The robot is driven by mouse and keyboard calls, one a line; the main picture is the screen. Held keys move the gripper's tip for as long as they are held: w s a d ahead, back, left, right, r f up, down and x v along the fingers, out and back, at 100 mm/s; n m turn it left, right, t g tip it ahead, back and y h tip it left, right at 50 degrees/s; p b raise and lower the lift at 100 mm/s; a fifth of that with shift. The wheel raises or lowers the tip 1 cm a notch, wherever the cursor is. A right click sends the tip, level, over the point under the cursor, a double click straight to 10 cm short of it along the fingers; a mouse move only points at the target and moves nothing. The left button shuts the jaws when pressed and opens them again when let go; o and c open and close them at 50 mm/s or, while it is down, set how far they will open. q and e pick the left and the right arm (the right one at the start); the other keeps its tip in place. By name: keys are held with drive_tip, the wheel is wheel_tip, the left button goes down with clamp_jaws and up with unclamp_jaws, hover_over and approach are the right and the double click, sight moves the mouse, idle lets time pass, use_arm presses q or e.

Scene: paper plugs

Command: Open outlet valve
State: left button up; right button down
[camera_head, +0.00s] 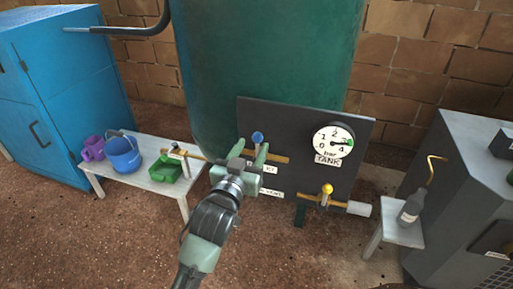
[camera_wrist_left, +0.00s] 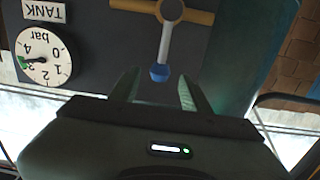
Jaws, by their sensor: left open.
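A dark panel (camera_head: 300,118) carries two brass valves and a round gauge. The blue-tipped valve handle (camera_head: 257,137) sits on the upper brass pipe (camera_head: 278,159); its tip also shows in the left wrist view (camera_wrist_left: 160,73). The yellow-tipped valve handle (camera_head: 327,188) stands upright on the lower right pipe. My left gripper (camera_head: 252,149) is open in front of the blue handle. In the wrist view, the blue tip lies between the fingertips, with gaps on both sides. The labels below the valves are partly hidden and too small to read surely. My right gripper is not in view.
The tank gauge (camera_head: 333,142) reads about 3 bar. A green tank (camera_head: 270,60) rises behind the panel. A white bench (camera_head: 150,148) at left holds a purple mug, a blue bucket and a green tray. A bottle (camera_head: 411,207) stands on a small table at right.

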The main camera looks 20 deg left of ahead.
sight(256, 141)
use_arm(q)
drive_tip(key=shift+w, duration=1.3)
drive_tip(key=shift+w+p, duration=0.3)
drive_tip(key=shift+w, duration=0.1)
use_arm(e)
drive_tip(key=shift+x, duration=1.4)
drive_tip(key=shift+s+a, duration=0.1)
use_arm(q)
drive_tip(key=c, duration=0.9)
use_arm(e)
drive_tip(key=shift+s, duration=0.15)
